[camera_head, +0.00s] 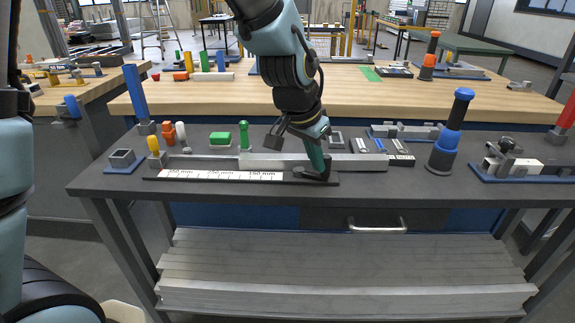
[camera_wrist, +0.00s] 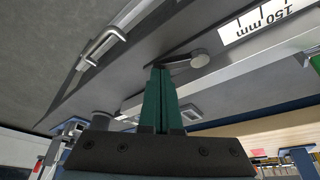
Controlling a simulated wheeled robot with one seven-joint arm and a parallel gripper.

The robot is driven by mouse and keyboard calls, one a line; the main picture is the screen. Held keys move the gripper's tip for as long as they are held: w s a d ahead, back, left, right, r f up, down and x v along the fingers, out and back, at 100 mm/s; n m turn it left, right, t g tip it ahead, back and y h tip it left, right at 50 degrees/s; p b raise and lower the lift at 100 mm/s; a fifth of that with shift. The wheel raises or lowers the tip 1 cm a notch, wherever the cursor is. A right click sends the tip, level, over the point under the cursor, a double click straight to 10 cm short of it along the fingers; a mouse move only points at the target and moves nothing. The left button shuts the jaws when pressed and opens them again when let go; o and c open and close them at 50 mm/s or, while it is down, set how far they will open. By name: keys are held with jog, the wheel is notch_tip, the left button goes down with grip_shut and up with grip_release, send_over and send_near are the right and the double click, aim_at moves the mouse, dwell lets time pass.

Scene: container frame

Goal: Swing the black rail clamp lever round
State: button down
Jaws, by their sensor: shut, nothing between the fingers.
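The black rail clamp (camera_head: 318,174) sits at the right end of the white millimetre scale (camera_head: 215,174), on the front of the grey metal rail (camera_head: 360,163). In the wrist view its dark lever (camera_wrist: 181,66) runs from a round grey pivot (camera_wrist: 200,58) to my fingertips. My gripper (camera_head: 318,168) points down at the clamp, with its green fingers shut together and empty. In the wrist view the fingertips (camera_wrist: 158,69) are close beside the lever's free end. I cannot tell whether they touch it.
A blue-and-black post tool (camera_head: 449,135) stands right of the rail. A green block (camera_head: 220,138) and a green knob (camera_head: 244,135) stand behind it at the left. A drawer handle (camera_head: 377,226) sticks out below the bench's front edge.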

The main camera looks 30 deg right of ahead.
jog(key=shift+d, duration=0.35)
dwell(0.7)
